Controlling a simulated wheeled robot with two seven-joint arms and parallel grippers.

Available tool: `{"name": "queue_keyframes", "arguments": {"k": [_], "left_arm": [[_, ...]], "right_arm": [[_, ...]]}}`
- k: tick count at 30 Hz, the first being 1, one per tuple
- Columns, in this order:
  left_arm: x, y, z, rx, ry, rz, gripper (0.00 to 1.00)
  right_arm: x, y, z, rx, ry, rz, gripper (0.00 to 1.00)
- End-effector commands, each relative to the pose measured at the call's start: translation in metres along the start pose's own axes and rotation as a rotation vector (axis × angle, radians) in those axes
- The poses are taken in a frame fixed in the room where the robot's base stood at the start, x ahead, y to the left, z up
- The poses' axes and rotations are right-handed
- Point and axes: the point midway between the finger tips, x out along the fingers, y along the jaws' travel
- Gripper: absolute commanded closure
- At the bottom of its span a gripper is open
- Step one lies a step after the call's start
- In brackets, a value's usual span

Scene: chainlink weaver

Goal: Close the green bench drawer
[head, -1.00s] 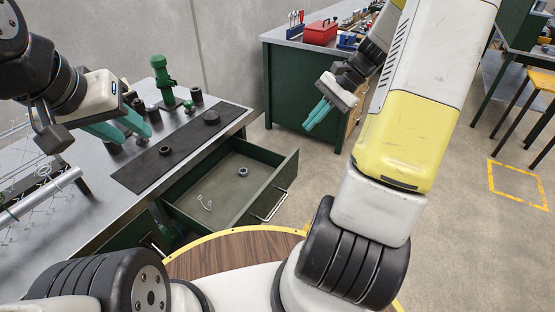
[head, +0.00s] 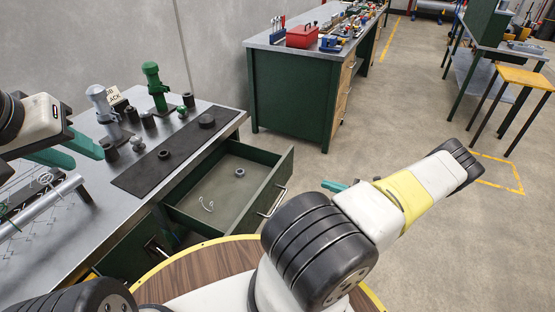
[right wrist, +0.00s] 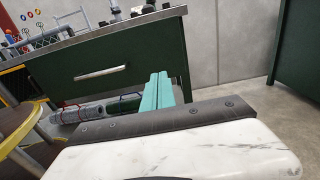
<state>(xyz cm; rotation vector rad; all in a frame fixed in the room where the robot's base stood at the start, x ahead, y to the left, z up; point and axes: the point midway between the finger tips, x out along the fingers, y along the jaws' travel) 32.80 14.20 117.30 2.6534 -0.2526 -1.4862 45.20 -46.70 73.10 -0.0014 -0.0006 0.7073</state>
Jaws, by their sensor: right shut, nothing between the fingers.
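The green bench drawer (head: 256,209) stands pulled out from the metal-topped bench (head: 212,113). Its bar handle (head: 272,203) is on the front panel. My right gripper (right wrist: 160,80) is shut and empty, pointing toward the panel's right part; I cannot tell the gap. In the head view, my arm hides most of this gripper (head: 334,186). My left gripper (head: 70,150) is open and empty above the bench's left side.
Green and grey hand presses (head: 155,86) and several dark cylinders stand on the bench. A round wooden-topped table (head: 205,272) sits close in front of the drawer. Another green bench (head: 290,93) with a red toolbox (head: 302,36) is behind. Floor right of the drawer is clear.

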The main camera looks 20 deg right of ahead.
Motion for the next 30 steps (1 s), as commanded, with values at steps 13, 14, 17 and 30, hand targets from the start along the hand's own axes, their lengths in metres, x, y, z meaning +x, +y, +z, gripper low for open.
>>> {"name": "queue_keyframes", "arguments": {"k": [13,14,17,30], "left_arm": [[0.0,0.0,0.0,0.0,0.0,0.0,0.64],[0.0,0.0,0.0,0.0,0.0,0.0,0.64],[0.0,0.0,0.0,0.0,0.0,0.0,0.64],[0.0,0.0,0.0,0.0,0.0,0.0,0.64]], "right_arm": [[0.075,0.001,0.0,0.003,-0.004,0.001,1.0],[0.081,0.001,0.0,0.003,-0.003,0.001,1.0],[0.101,0.001,0.0,0.002,-0.002,0.002,1.0],[0.139,0.0,-0.001,0.002,0.0,-0.002,1.0]]}}
